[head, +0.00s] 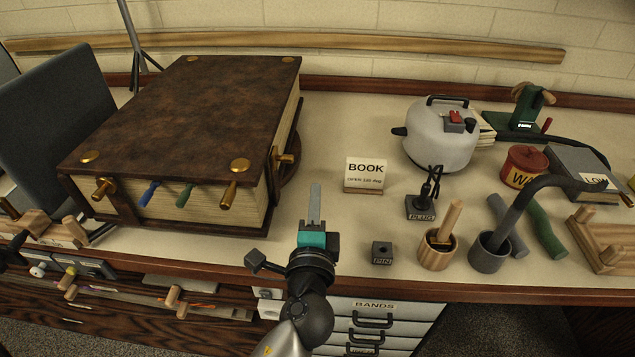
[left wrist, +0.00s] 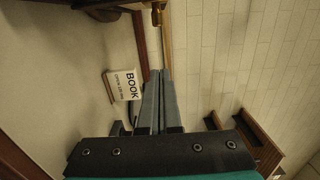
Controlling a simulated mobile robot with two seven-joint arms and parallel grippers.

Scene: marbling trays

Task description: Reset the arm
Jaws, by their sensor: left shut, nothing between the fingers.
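My left arm comes in from the bottom middle of the head view. Its left gripper (head: 315,188) points away over the front of the bench, right of the big book. The gripper is shut and empty; its two fingers lie together in the left wrist view (left wrist: 161,74). My right gripper is in neither view. The big brown book (head: 190,110) lies on the bench at the left, with brass corner studs and colored tabs on its front edge. A BOOK sign (head: 365,175) stands beyond and right of the gripper, apart from it; it also shows in the left wrist view (left wrist: 124,85).
A grey kettle-like pot (head: 440,140) stands at the back right. The PLUG block (head: 422,207), PIN block (head: 382,253), wooden cup (head: 436,256) and dark cup (head: 489,258) stand right of my arm. Drawers (head: 385,308) are below the bench edge.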

